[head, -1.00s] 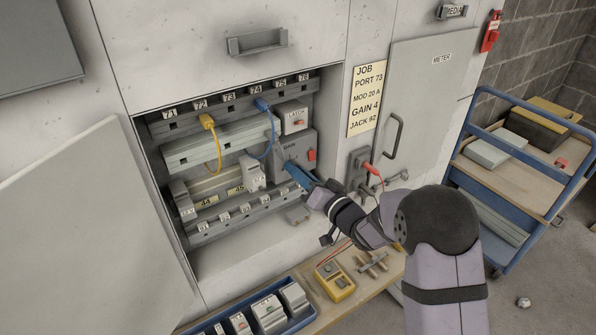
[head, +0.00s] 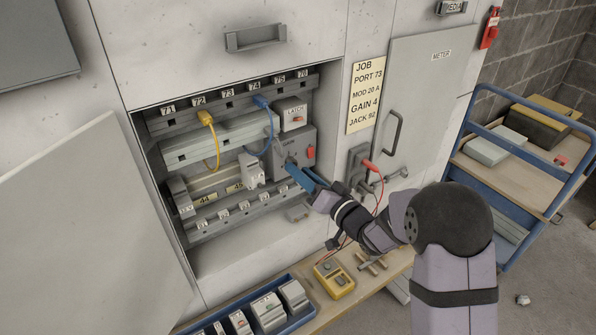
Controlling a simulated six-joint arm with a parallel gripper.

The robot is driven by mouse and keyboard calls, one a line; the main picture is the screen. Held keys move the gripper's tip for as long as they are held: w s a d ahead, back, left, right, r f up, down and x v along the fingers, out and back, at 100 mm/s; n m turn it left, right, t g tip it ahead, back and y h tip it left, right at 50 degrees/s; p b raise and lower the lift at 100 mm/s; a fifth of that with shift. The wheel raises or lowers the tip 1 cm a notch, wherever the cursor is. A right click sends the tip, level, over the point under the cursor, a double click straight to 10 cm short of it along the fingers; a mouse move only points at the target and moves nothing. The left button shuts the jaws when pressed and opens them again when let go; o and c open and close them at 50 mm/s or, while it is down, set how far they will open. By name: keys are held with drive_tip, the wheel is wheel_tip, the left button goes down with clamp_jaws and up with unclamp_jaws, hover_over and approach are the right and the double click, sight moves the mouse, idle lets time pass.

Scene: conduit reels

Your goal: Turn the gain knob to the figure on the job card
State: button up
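The job card (head: 366,97) on the cabinet front reads PORT 73, MOD 20 A, GAIN 4, JACK 92. The grey gain box (head: 301,139) sits at the right of the open bay, with a red part on its right side. The gain knob (head: 291,162) is on its front, small and partly behind my fingers; its pointer and scale cannot be read. My gripper (head: 302,177) has blue fingers pointing at the knob from the lower right. The fingers look spread, with a gap between them. I cannot tell whether a fingertip touches the knob.
A LATCH box (head: 291,115) sits just above the gain box. Yellow (head: 217,150) and blue (head: 268,138) cables hang left of it. A yellow meter (head: 334,279) lies on the bench below.

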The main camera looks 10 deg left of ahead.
drive_tip(key=shift+b+v, duration=0.4)
drive_tip(key=shift+v, duration=2.05)
